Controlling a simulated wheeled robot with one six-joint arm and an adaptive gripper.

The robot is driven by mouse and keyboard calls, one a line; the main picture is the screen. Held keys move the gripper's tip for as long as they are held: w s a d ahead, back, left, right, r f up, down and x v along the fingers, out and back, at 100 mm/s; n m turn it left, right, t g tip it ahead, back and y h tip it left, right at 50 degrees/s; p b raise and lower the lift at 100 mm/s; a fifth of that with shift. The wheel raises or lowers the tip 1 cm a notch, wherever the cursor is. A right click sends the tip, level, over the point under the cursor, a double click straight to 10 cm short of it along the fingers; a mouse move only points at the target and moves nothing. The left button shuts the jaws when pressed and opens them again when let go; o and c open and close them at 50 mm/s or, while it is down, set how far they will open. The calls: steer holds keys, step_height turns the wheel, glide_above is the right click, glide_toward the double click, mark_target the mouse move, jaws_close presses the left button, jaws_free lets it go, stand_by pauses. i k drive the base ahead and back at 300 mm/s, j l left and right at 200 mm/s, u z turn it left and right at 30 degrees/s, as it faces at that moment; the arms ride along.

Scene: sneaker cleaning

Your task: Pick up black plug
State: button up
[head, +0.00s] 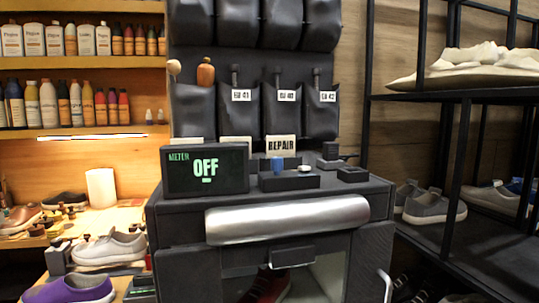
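No thing in the head view is plainly a plug. Two small black items stand at the right of the dark cabinet's top (175,205) and could be it. One is an upright stepped black piece (330,152) at the back. The other is a low black block (352,174) near the right edge. I cannot tell from this view which of them, if either, is the black plug. My gripper is not in view.
A meter (206,170) reading OFF stands at the cabinet top's left. A low black tray (290,182) with a blue item (277,164) is mid-top, before a REPAIR sign (282,146). A silver roll-like front (287,219) lies below. A shoe rack (460,95) stands right.

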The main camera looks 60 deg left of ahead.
mark_target(331, 149)
steer(key=u, duration=1.9)
